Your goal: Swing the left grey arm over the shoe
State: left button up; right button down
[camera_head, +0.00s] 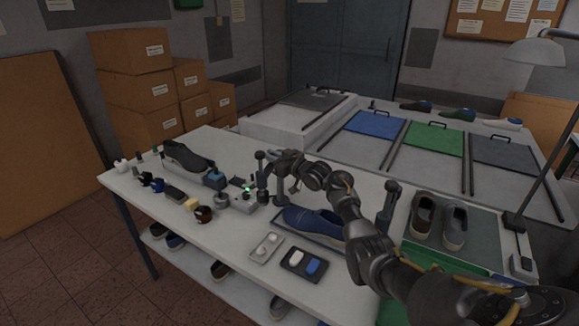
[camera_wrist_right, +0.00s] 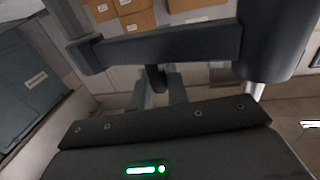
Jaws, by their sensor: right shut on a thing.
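The blue shoe (camera_head: 312,224) lies on a dark mat near the table's front edge. Left of it stands the left grey arm's dark post (camera_head: 261,172). My right gripper (camera_head: 292,182) is beside this post, behind and above the shoe's left end. In the wrist view the left grey arm (camera_wrist_right: 170,46) is a dark bar running left from a thick round post (camera_wrist_right: 278,35). My right gripper (camera_wrist_right: 160,85) is shut on this arm at a short dark piece below the bar; the exact contact is partly hidden. My left gripper is not in view.
A second grey post (camera_head: 388,203) stands right of the shoe, close to my right arm. A tray with white and blue pieces (camera_head: 304,264) and a light tray (camera_head: 266,247) lie in front. Brown and grey shoes (camera_head: 440,220) stand at right.

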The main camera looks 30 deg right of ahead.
jog(key=shift+s, duration=0.15)
jog(key=c, duration=1.4)
grip_release()
jog(key=shift+d, duration=0.1)
jog(key=shift+c, duration=0.2)
pick_arm(q)
jog(key=shift+w+a, duration=0.1)
jog(key=shift+w, duration=0.3)
pick_arm(e)
jog(key=shift+r, duration=0.5)
pick_arm(q)
notch_tip(320, 180, down, 4)
jog(key=b, duration=0.3)
jog(key=shift+w+b, duration=0.1)
jog(key=shift+b, duration=0.3)
pick_arm(e)
jog(key=s+a+r, duration=0.6)
jog(key=s+r, duration=0.6)
jog(key=shift+s+a, duration=0.15)
jog(key=shift+s, duration=0.15)
